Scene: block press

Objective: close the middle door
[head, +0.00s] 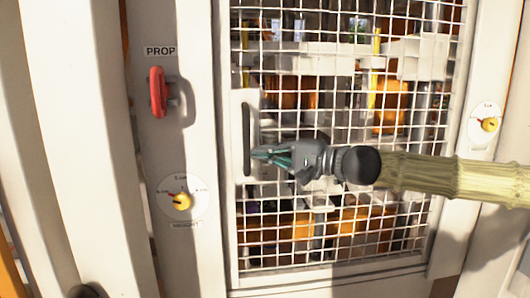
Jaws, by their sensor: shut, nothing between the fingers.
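The middle door is a white-framed wire mesh door (232,215) facing me, filling the centre of the head view. A dark vertical handle (246,138) sits on a pale plate at the door's left side. My gripper (256,154) is shut and empty, with its tips pointing left at the lower part of the handle. I cannot tell whether the tips touch the handle or the mesh. The door appears to lie close to its frame, but whether it is fully closed is unclear from this angle.
A red lever (158,92) under a "PROP" label (160,51) is on the post left of the door. Below it is a dial with a yellow knob (182,201). Another dial (488,124) is on the right post. Machinery shows behind the mesh.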

